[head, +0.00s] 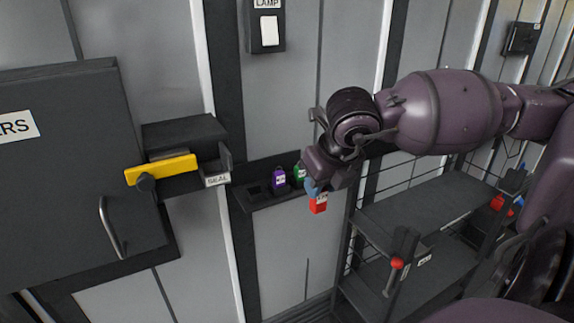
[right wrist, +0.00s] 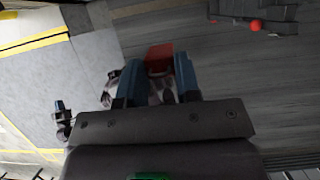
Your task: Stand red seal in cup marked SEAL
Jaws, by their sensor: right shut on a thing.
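The red seal (head: 318,204) is a small red block with a pale label. My right gripper (head: 314,189) is shut on it and holds it in the air in front of the wall ledge. In the right wrist view the red seal (right wrist: 159,57) shows between the blue fingertips of my right gripper (right wrist: 158,80). The cup marked SEAL (head: 217,180) is a dark holder at the right end of the latch box, left of the gripper. Its inside is mostly hidden. My left gripper is not in view.
A dark ledge (head: 257,203) on the wall holds a purple item (head: 279,179) and a green item (head: 299,172). A yellow bar (head: 160,169) crosses the latch box (head: 183,133) beside the dark door (head: 70,150). A dark shelf rack (head: 425,207) stands at right, with a red-knobbed lever (head: 397,263).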

